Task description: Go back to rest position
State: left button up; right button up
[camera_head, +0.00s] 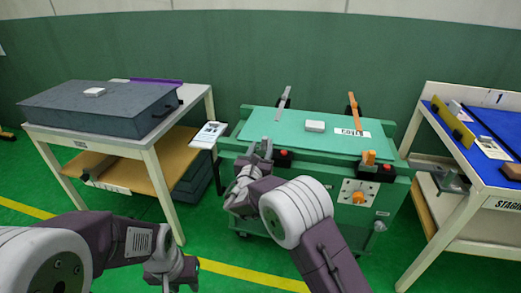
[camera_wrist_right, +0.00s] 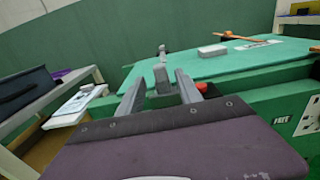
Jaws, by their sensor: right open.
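My right gripper (camera_head: 260,148) is open at the front left edge of the green bench (camera_head: 262,122). In the right wrist view its two fingers (camera_wrist_right: 158,90) stand apart with nothing held between them. Beyond them are a grey bar (camera_wrist_right: 161,76) and the green bench top. In the head view the grey bar (camera_head: 283,104) lies at the bench's back left. An orange bar (camera_head: 354,112) lies at the back right. My left gripper (camera_head: 179,280) is low at the bottom of the head view, over the floor. Its fingers are partly cut off and their opening is unclear.
A white block (camera_head: 315,126) and label lie on the bench; red buttons and orange knobs are at its front. A left table (camera_head: 150,150) holds a dark case (camera_head: 100,108). A blue-topped table (camera_head: 490,140) stands at right. Green floor is open between the tables.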

jog(key=shift+v, duration=1.05)
